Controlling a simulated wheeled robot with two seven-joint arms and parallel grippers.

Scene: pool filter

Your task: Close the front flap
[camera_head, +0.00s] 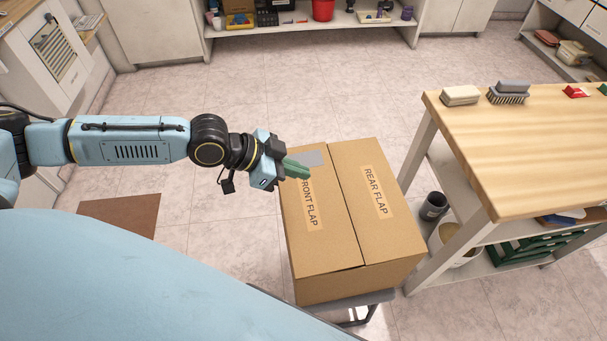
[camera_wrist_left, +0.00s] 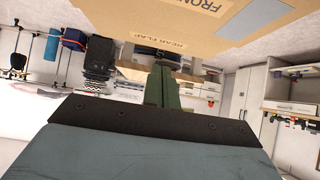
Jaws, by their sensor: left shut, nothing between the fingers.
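The cardboard box (camera_head: 340,287) stands on a low grey stand (camera_head: 372,298). Its front flap (camera_head: 326,240), marked FRONT FLAP, lies flat on the left half of the top, and its rear flap (camera_head: 375,220), marked REAR FLAP, lies flat on the right half. A thin dark seam runs between them. My left gripper (camera_head: 300,170) is shut, with its green fingers over the upper part of the front flap and partly hiding its label. In the left wrist view the fingers (camera_wrist_left: 163,85) are together and empty, with the front flap (camera_wrist_left: 185,15) close by. I cannot tell whether they touch it. My right gripper is not in view.
A wooden workbench (camera_head: 520,150) stands right of the box, with a sponge (camera_head: 460,96) and a brush (camera_head: 508,93) on top. A dark cup (camera_head: 433,206) sits on its lower shelf. A brown mat (camera_head: 120,213) lies on the open tiled floor at left.

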